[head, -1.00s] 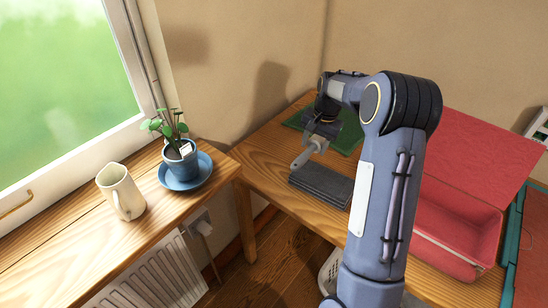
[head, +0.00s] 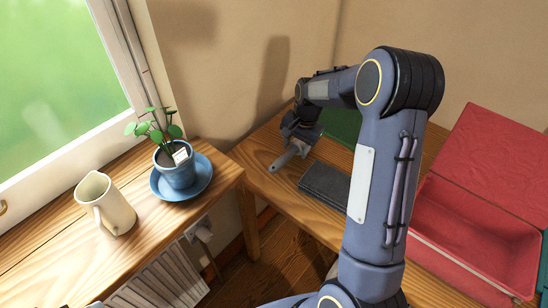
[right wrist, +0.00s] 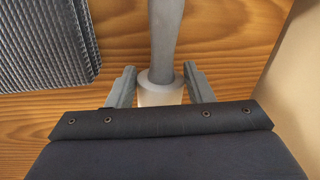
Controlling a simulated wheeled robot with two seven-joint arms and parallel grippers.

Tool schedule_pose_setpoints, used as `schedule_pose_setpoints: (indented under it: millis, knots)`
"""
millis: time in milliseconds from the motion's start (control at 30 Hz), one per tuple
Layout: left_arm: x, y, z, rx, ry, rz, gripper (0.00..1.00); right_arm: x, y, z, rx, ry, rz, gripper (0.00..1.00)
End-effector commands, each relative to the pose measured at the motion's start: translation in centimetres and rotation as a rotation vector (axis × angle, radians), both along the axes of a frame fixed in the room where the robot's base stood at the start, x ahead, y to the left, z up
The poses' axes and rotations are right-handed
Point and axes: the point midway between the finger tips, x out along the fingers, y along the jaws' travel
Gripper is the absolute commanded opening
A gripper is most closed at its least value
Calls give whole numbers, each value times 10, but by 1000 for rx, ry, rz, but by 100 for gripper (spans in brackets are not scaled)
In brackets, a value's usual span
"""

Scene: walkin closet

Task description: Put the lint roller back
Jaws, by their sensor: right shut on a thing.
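The lint roller (head: 283,159) has a grey handle that points to the lower left in the head view. My right gripper (head: 300,143) is shut on it, over the wooden table near the wall. In the right wrist view the grey handle (right wrist: 165,38) runs up between the two fingers, and the pale roller end (right wrist: 160,90) sits between the fingertips. The rest of the roller is hidden by my gripper. Whether it touches the table I cannot tell. My left gripper is not in view.
A dark grey folded cloth (head: 325,184) lies right of the handle. A green mat (head: 343,126) lies behind, partly hidden by my arm. An open red box (head: 480,240) stands at right. A potted plant (head: 175,168) and a cream jug (head: 105,205) stand on the windowsill.

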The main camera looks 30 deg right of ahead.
Motion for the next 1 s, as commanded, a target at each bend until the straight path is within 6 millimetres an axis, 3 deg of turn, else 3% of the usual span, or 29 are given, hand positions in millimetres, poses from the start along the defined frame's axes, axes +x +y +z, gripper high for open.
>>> schedule_pose_setpoints:
  millis: [100, 333, 567, 700, 1000]
  knots:
    - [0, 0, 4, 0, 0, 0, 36, -2, 24, 2, 0, 0, 3, 29]
    - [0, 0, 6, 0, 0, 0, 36, -3, 43, 1, -1, -2, 2, 29]
    - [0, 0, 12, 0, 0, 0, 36, -6, 84, 2, -1, -2, 5, 29]
    - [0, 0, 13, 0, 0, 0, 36, -6, 81, -14, -1, 0, -1, 29]
    - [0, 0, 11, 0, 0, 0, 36, -6, 80, -16, 0, -1, 0, 29]
